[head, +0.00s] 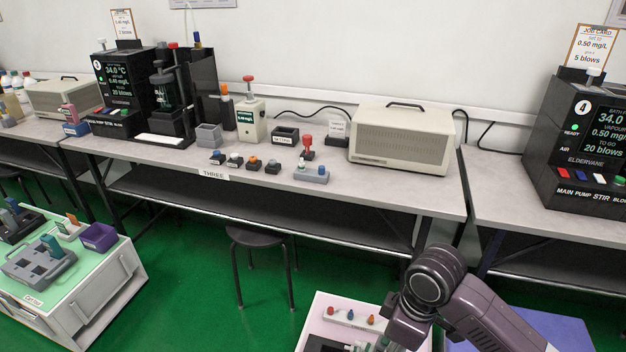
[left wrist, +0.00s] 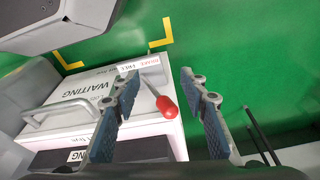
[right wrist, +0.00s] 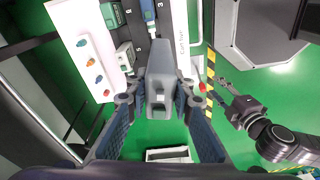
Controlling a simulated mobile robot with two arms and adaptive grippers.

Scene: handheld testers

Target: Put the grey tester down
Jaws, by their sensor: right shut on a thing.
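In the right wrist view, my right gripper (right wrist: 159,92) is shut on the grey tester (right wrist: 160,70), a grey block-shaped body held between the two fingers. Below it are a dark surface with numbered places (right wrist: 140,28) and green floor; whether the tester touches anything beneath cannot be told. In the head view my right arm reaches down over a pink-topped cart (head: 313,309), and the tester cannot be made out there. In the left wrist view, my left gripper (left wrist: 158,78) is open. A red-ended handle (left wrist: 166,106) shows beyond and between its fingers.
The pink top carries a white strip with coloured knobs (head: 352,318), also seen in the right wrist view (right wrist: 90,58). The long bench (head: 400,193) holds testers and a beige box (head: 400,140). A stool (head: 258,236) stands before it.

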